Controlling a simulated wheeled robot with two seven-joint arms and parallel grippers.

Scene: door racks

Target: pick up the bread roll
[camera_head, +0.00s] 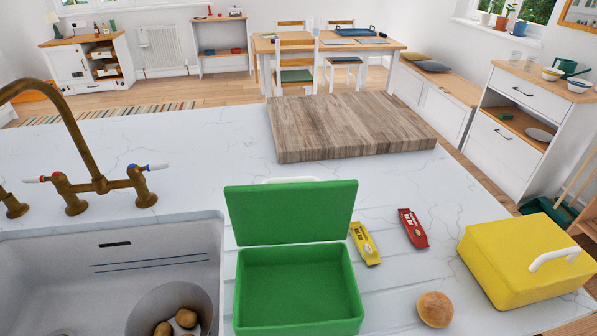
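A round golden-brown bread roll (435,309) lies on the white marble counter near the front edge of the picture. It sits between an open green lunch box (290,247) on its left and a closed yellow box (522,262) on its right, touching neither. The green box's lid stands up at the back and its inside looks empty. Neither of my grippers shows in this view.
A yellow packet (365,243) and a red packet (413,228) lie behind the roll. A thick wooden board (350,125) is at the back. A sink (110,270) with a brass tap (97,184) is at left. Counter around the roll is clear.

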